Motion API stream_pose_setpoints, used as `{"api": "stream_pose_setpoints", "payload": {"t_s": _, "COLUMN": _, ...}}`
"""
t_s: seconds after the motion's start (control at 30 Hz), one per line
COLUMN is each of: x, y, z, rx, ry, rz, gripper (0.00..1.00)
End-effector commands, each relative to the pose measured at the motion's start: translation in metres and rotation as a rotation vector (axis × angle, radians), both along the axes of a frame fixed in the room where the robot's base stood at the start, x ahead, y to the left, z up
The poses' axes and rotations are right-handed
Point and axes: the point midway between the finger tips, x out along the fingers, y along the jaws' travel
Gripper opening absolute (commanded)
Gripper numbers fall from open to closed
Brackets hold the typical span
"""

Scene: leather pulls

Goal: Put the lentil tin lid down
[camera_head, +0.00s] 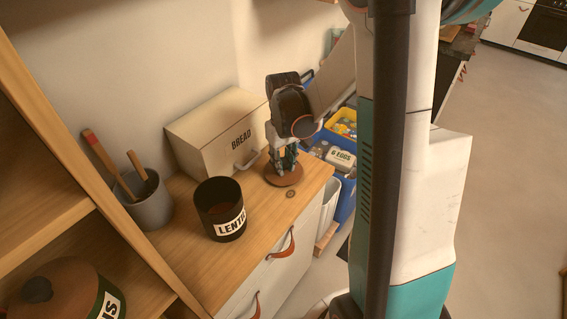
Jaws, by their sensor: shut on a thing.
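The lentil tin (221,211) is a black cylinder with a white label, standing open on the wooden counter (187,255). Its inside shows dark brown. The lid is a round brown disc (286,179) at the counter's right part, in front of the bread box. My gripper (284,163) points down over the lid and is shut on it, seemingly at its knob, which the fingers hide. The lid looks level and at or just above the counter top; I cannot tell whether it touches.
A cream bread box (207,131) stands behind the lid, close to my gripper. A grey pot with utensils (148,204) is at the left. A wooden shelf (60,165) borders the left. Blue crates (345,205) stand beyond the right end.

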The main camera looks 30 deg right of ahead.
Motion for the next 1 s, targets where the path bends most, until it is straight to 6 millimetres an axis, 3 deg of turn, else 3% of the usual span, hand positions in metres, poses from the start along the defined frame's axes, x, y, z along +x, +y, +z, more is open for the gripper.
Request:
{"api": "stream_pose_setpoints", "payload": {"t_s": 0.2, "x": 0.000, "y": 0.000, "z": -0.004, "rx": 0.000, "ry": 0.000, "rz": 0.000, "gripper": 0.00}}
{"api": "stream_pose_setpoints", "payload": {"t_s": 0.23, "x": 0.000, "y": 0.000, "z": -0.003, "rx": 0.000, "ry": 0.000, "rz": 0.000, "gripper": 0.30}}
{"api": "stream_pose_setpoints", "payload": {"t_s": 0.3, "x": 0.000, "y": 0.000, "z": -0.002, "rx": 0.000, "ry": 0.000, "rz": 0.000, "gripper": 0.46}}
{"api": "stream_pose_setpoints", "payload": {"t_s": 0.73, "x": 0.000, "y": 0.000, "z": 0.002, "rx": 0.000, "ry": 0.000, "rz": 0.000, "gripper": 0.46}}
{"api": "stream_pose_setpoints", "payload": {"t_s": 1.0, "x": 0.000, "y": 0.000, "z": 0.050, "rx": 0.000, "ry": 0.000, "rz": 0.000, "gripper": 0.46}}
